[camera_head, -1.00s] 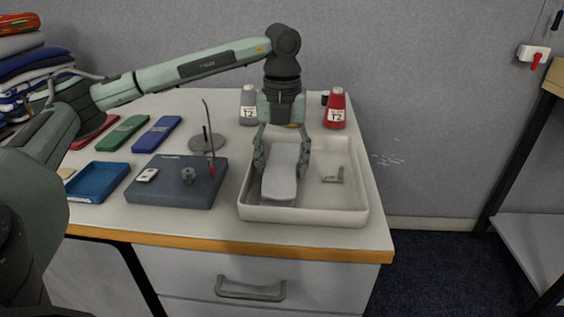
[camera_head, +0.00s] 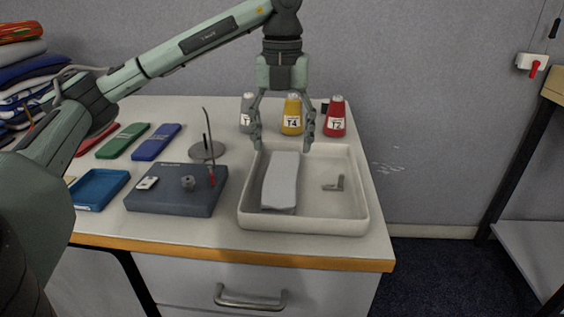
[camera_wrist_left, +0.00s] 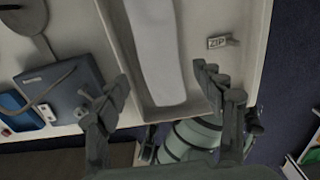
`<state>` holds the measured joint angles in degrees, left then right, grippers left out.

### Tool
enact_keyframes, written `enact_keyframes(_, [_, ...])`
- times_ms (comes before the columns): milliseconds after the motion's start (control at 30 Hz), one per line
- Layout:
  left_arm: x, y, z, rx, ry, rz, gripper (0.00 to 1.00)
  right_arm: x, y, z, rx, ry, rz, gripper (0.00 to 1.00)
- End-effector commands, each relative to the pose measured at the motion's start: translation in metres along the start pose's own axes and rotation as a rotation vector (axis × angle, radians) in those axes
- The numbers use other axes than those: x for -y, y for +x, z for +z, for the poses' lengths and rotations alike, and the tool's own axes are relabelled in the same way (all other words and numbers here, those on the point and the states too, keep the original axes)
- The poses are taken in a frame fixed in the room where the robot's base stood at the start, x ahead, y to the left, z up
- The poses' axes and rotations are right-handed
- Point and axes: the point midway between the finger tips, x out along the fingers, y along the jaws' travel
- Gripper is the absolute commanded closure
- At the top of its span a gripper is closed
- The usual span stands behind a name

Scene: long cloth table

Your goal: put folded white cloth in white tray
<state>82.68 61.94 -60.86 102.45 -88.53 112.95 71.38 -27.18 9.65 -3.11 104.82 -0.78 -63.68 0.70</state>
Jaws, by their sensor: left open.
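The folded white cloth (camera_head: 281,180) lies inside the white tray (camera_head: 304,223), along its left side. The wrist view also shows the cloth (camera_wrist_left: 156,50) in the tray (camera_wrist_left: 249,38). My left gripper (camera_head: 284,146) is open and empty, raised above the back part of the tray. Its spread fingers (camera_wrist_left: 172,98) show in the wrist view with the cloth beyond them, apart from it. My right gripper does not show.
Grey (camera_head: 247,113), yellow (camera_head: 291,115) and red (camera_head: 335,117) bottles stand behind the tray.

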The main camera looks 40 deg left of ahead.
Motion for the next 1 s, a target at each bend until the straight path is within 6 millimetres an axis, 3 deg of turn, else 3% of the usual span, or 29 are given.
enact_keyframes(133, [0.000, -0.032, 0.000, 0.002, -0.001, -0.001, 0.32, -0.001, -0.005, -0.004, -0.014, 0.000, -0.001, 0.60])
enact_keyframes(200, [0.000, -0.039, 0.001, 0.002, -0.001, 0.000, 0.32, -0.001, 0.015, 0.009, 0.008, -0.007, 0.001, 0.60])
enact_keyframes(300, [0.000, -0.044, 0.000, 0.002, -0.001, 0.000, 0.32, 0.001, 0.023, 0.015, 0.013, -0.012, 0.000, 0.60])
enact_keyframes(1000, [0.000, -0.046, 0.000, 0.000, -0.001, 0.001, 0.32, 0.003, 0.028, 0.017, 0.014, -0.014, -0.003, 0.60])
